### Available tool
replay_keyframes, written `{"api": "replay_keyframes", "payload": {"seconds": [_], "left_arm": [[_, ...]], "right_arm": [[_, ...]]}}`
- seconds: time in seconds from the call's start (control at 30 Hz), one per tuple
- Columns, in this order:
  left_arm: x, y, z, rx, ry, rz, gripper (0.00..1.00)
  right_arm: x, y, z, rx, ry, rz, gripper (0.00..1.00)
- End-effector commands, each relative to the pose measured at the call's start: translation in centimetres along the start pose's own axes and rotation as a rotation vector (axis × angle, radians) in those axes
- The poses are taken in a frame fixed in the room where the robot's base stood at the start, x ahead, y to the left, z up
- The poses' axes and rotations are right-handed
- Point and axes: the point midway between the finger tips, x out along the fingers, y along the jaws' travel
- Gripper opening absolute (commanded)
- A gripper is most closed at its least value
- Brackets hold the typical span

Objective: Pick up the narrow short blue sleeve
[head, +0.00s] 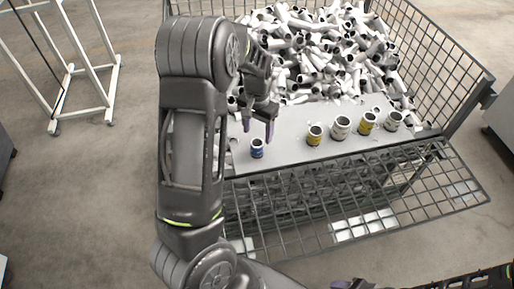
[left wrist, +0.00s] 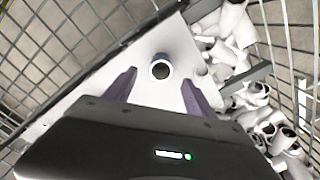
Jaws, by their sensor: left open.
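The narrow short blue sleeve (head: 257,149) stands upright on the grey shelf, near its left front end. My left gripper (head: 258,129) is open and empty just above the sleeve, fingers pointing down. In the left wrist view the sleeve lies between and slightly beyond the two purple fingertips (left wrist: 159,78), apart from both. Part of my right gripper (head: 352,284) shows at the bottom edge; its jaws are mostly cut off.
On the shelf (head: 285,150), two yellow-banded sleeves (head: 315,135) (head: 367,122) and two whitish ones (head: 340,127) (head: 393,120) stand to the right. Behind is a heap of white pipe pieces (head: 320,50) in a wire cage (head: 445,55). A mesh panel (head: 330,205) hangs in front.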

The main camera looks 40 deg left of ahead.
Motion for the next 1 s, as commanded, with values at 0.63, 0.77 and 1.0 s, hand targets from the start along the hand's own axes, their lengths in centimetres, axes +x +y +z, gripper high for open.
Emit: {"api": "replay_keyframes", "payload": {"seconds": [0.63,0.77,1.0], "left_arm": [[2.8,0.0,0.0,0.000,-0.001,0.000,0.63],[3.9,-0.1,0.1,-0.001,-0.003,0.000,0.63],[7.3,-0.2,0.0,0.000,-0.003,0.000,0.63]], "right_arm": [[0.1,0.1,0.0,0.000,0.000,0.000,0.60],[0.1,0.0,0.0,0.000,0.000,0.000,0.60],[0.1,0.1,0.0,0.000,0.000,0.000,0.60]]}}
